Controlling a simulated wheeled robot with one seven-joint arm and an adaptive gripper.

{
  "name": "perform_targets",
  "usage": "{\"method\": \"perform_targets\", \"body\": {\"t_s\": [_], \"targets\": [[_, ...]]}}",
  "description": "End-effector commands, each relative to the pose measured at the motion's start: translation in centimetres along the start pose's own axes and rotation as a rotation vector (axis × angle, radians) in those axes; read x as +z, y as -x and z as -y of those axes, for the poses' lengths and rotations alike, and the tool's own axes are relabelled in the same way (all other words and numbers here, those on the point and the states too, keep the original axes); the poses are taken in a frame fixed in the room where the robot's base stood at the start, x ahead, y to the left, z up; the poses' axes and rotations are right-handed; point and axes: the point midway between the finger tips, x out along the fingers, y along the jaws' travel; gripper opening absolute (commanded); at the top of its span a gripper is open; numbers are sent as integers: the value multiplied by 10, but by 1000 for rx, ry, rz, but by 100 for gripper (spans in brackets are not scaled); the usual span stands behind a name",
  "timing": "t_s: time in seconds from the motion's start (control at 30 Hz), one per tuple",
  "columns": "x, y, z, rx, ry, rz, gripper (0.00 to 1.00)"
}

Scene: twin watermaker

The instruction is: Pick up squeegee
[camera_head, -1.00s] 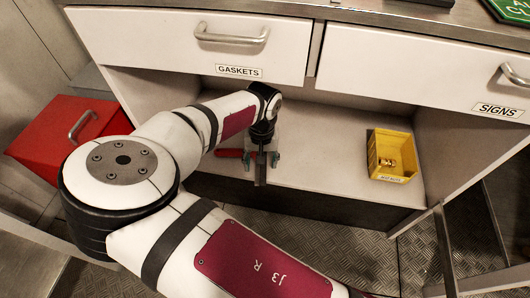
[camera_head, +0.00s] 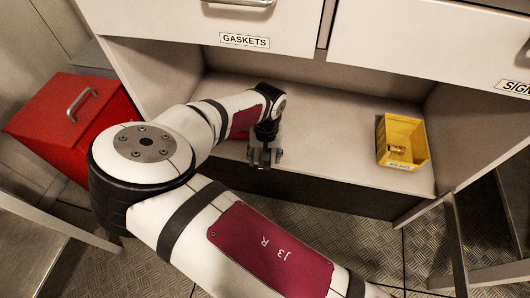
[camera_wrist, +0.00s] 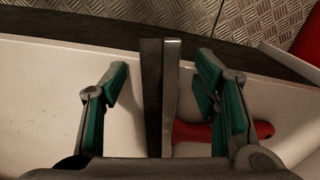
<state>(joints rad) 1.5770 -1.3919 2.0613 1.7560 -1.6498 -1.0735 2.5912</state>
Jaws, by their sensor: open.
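The squeegee (camera_wrist: 172,95) lies on the white shelf in the wrist view. Its long head, with a dark strip and a metal bar, runs between my fingers, and its red handle (camera_wrist: 222,131) sticks out to the right, partly behind the right finger. My gripper (camera_wrist: 162,66) is open, with one teal-padded finger on each side of the head and a visible gap on both sides. In the head view my gripper (camera_head: 265,157) is at the shelf's front edge, and my arm and gripper hide most of the squeegee.
A yellow bin (camera_head: 402,143) with small brass-coloured parts stands on the shelf (camera_head: 335,140) to the right. The GASKETS drawer (camera_head: 200,25) is above. A red box (camera_head: 65,120) stands at the left. The shelf between gripper and bin is clear.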

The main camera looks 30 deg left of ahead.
Motion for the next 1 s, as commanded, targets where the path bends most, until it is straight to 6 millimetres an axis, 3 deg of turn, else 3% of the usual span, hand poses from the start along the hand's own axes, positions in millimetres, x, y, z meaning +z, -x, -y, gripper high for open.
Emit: {"method": "perform_targets", "body": {"t_s": [0.33, 0.57, 1.0], "targets": [[0, -5, 0, 0, 0, -1, 53], [0, -5, 0, 0, 1, -1, 1], [10, -4, -3, 1, 3, 0, 0]]}}
